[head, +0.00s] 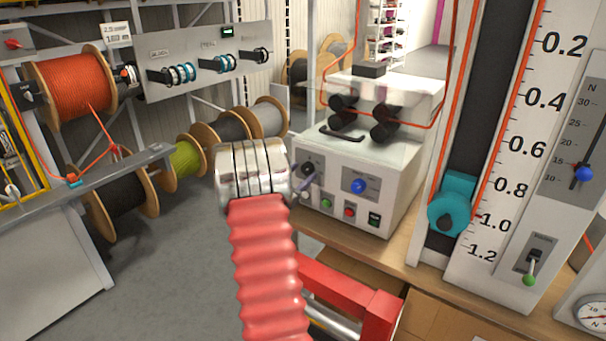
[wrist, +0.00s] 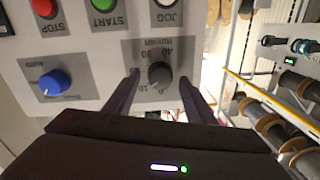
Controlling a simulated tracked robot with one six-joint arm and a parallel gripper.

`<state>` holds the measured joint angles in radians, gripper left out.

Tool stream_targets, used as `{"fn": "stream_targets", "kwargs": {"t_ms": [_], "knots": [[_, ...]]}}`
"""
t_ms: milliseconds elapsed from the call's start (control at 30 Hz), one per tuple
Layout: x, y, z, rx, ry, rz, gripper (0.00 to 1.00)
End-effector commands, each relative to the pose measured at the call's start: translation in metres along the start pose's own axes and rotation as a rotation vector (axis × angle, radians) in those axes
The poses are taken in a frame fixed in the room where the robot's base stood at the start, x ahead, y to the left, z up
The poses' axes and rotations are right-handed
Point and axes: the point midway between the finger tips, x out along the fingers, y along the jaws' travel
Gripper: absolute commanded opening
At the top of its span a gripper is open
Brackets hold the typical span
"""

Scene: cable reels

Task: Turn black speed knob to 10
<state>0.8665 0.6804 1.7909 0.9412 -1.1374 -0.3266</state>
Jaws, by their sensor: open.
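The black speed knob (wrist: 160,75) sits on a grey scale plate on the white control box, seen upside down in the wrist view. It also shows on the box's front in the head view (head: 308,169). Scale numbers are printed around it; its pointer is too small to read for certain. My gripper (wrist: 159,77) is open, with one dark finger on each side of the knob. A gap shows between the fingers and the knob, and I cannot tell whether either touches it. In the head view my wrist hides part of the gripper.
A blue knob (wrist: 55,83) is on the same panel, with a green START button (wrist: 103,4), a red STOP button (wrist: 44,7) and a white JOG button. The box (head: 372,199) stands on a wooden bench. A teal clamp (head: 449,213) and tall scale are to its right.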

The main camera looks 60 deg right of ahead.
Motion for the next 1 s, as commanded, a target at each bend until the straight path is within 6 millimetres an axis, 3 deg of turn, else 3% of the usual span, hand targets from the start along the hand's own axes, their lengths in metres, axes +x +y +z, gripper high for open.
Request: {"fn": "stream_targets", "kwargs": {"t_ms": [700, 1000], "knots": [[-0.115, 0.0, 0.001, 0.0, -0.002, -0.001, 0.5], [-0.129, 0.002, 0.001, 0.0, 0.0, 0.001, 0.5]]}}
